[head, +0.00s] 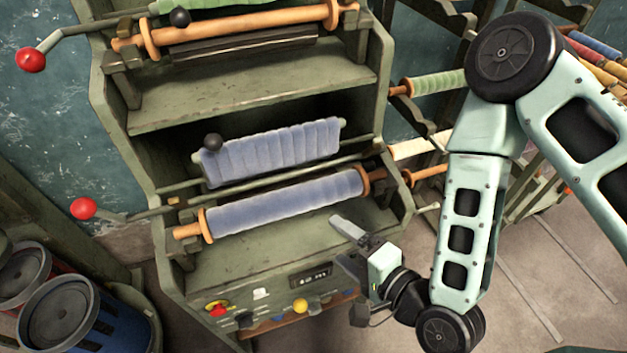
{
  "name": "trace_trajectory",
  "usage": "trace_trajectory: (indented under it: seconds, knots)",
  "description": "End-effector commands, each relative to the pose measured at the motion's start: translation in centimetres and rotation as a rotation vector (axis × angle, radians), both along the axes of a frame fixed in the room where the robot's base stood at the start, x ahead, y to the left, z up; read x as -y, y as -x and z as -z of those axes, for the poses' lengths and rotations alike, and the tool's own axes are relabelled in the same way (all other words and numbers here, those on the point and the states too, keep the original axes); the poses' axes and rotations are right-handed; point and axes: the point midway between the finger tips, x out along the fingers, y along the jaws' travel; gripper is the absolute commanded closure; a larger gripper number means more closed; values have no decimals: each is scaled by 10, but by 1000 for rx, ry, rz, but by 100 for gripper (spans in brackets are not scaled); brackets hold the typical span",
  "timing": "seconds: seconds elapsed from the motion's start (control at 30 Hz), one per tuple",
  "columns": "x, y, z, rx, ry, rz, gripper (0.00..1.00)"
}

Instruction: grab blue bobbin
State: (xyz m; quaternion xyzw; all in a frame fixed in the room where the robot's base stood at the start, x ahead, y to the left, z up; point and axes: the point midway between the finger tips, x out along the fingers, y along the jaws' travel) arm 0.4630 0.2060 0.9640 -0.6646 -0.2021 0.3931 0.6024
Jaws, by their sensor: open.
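The blue bobbin (285,205) is a long roll of pale blue thread with orange wooden flanges and end pegs. It lies across the lower bay of the green machine (240,268), tilted up to the right in the picture. My gripper (342,245) is open and empty. It is below and to the right of the bobbin's middle, in front of the machine's lower shelf, and appears apart from the bobbin. Both fingers point up and left.
Blue cloth (275,148) hangs on a bar just behind the bobbin. A red-knobbed lever (84,208) sticks out at left. Controls, including a yellow knob (300,306), sit below. Round bins (75,310) stand lower left. Racks of other bobbins (437,82) are at right. Floor is clear lower right.

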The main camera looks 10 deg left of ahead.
Motion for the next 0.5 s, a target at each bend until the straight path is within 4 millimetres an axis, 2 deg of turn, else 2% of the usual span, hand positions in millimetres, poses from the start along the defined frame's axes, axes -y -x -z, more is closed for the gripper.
trace_trajectory:
  seconds: [0.17,0.5]
  knots:
    - [3,0,2,-13,-53,43,17]
    - [-18,-20,14,-6,-54,44,17]
